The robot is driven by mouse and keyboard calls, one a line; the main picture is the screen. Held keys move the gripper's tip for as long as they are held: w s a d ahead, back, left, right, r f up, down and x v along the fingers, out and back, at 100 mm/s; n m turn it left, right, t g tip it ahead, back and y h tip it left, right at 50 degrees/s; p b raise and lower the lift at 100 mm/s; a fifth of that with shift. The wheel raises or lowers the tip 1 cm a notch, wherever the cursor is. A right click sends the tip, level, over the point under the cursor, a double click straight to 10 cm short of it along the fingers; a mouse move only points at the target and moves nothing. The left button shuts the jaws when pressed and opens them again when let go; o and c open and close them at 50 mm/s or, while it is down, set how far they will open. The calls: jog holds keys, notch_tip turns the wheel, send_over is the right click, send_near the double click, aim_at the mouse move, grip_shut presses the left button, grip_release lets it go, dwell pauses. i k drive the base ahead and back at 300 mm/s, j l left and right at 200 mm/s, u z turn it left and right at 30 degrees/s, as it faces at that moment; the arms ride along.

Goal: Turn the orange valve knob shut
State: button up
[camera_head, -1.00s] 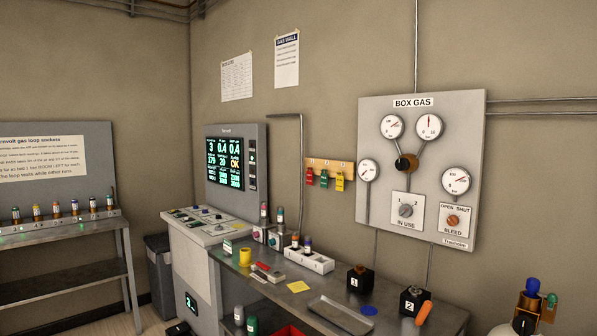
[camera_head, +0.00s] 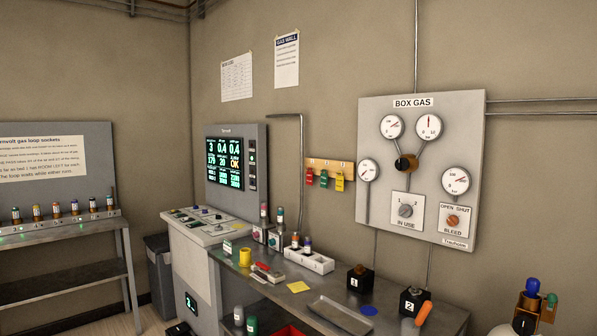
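A round orange knob (camera_head: 453,221) sits on the white BLEED plate (camera_head: 452,233) at the lower right of the grey BOX GAS panel (camera_head: 470,125). The plate is marked OPEN on the left and SHUT on the right. The knob is too small in view to tell which way it points. A dark knob with an orange-brown face (camera_head: 405,163) is higher on the panel, below two gauges. A grey selector knob (camera_head: 405,210) is on the IN USE plate. My gripper is not in view.
A steel bench (camera_head: 285,283) below the panel holds a grey tray (camera_head: 342,316), black blocks marked 1 (camera_head: 360,281) and 2 (camera_head: 412,301), and an orange handle (camera_head: 424,313). A blue-capped item (camera_head: 532,287) stands at the lower right. The space before the panel looks clear.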

aim_at(453, 220)
jog(key=z, duration=1.15)
